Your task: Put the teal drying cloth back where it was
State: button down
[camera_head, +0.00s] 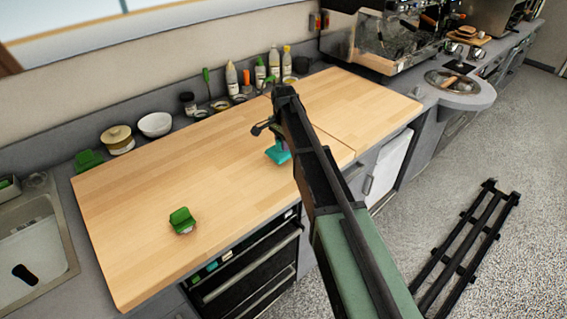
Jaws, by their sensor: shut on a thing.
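The teal drying cloth (278,154) shows near the front edge of the wooden worktop, at the middle of the view. My gripper (279,142) is above it, pointing down, and is shut on it. Part of the cloth and the fingertips are small and partly hidden by my arm. I cannot tell whether the cloth touches the worktop or hangs just above it.
The wooden worktop (150,215) is mostly clear. A green object (181,219) lies at its front left. Bottles (232,78) and bowls (155,124) line the back. A sink (35,245) is at left, a coffee machine (385,38) at back right.

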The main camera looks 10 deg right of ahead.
notch_tip(320, 180, down, 4)
jog(key=b, duration=0.4)
jog(key=shift+f+b, duration=0.25)
jog(key=shift+b, duration=0.05)
jog(key=shift+r, duration=0.25)
jog(key=shift+f, duration=0.15)
jog(key=c, duration=1)
grip_release()
notch_tip(320, 180, up, 13)
jog(key=p, duration=1.3)
jog(key=shift+f, duration=0.15)
jog(key=s+n, duration=1.2)
jog(key=s, duration=1.9)
jog(key=f+b, duration=0.7)
jog(key=shift+w, duration=0.25)
